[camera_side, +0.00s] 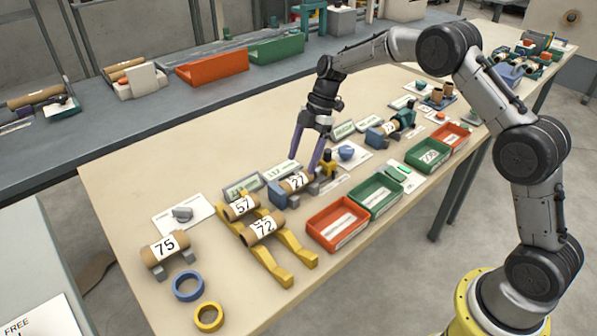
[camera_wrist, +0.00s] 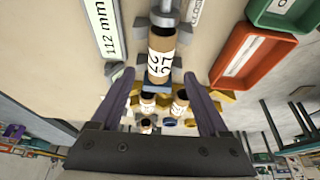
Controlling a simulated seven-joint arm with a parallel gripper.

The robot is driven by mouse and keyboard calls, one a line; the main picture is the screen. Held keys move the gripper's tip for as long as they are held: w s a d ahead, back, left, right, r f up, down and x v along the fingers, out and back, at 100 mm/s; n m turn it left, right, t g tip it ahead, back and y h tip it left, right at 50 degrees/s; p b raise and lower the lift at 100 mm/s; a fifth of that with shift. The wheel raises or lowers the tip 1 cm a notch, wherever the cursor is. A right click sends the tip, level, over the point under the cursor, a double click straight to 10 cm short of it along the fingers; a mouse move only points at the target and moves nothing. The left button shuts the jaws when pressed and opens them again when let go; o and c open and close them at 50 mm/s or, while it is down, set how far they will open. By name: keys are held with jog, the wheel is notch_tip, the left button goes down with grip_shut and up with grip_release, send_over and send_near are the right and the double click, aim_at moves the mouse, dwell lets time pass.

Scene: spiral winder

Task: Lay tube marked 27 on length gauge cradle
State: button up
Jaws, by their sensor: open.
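The cardboard tube marked 27 (camera_side: 297,182) lies across a low fixture with a blue end block (camera_side: 278,195) and grey supports; it looks like the length gauge cradle, but I cannot be sure. My gripper (camera_side: 303,163) is open just above the tube, fingers pointing down. In the wrist view, the tube (camera_wrist: 161,56) is ahead of the gap between my open fingers (camera_wrist: 162,88), with nothing held. A plate reading 112 mm (camera_wrist: 104,30) lies beside it. The tube's underside is hidden.
Tubes 57 (camera_side: 240,207) and 72 (camera_side: 262,228) lie on a yellow rack (camera_side: 288,240). Tube 75 (camera_side: 165,247) rests on grey supports, near a blue ring (camera_side: 188,286) and a yellow ring (camera_side: 208,317). Red (camera_side: 337,223) and green (camera_side: 373,195) trays stand to the right.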

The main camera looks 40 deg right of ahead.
jog(key=v, duration=0.7)
jog(key=s+a+r+m+t+h, duration=0.1)
jog(key=s+r+m, duration=0.4)
jog(key=s+r, duration=0.3)
jog(key=s+r+m+t+h, duration=0.2)
jog(key=s+r+m, duration=0.25)
jog(key=s, duration=0.65)
jog(key=s+f+m+t+h, duration=0.1)
jog(key=s+m, duration=0.7)
jog(key=s, duration=0.9)
jog(key=shift+d+f+t, duration=0.45)
jog(key=shift+f+t, duration=0.35)
jog(key=shift+f, duration=0.25)
jog(key=shift+m, duration=0.25)
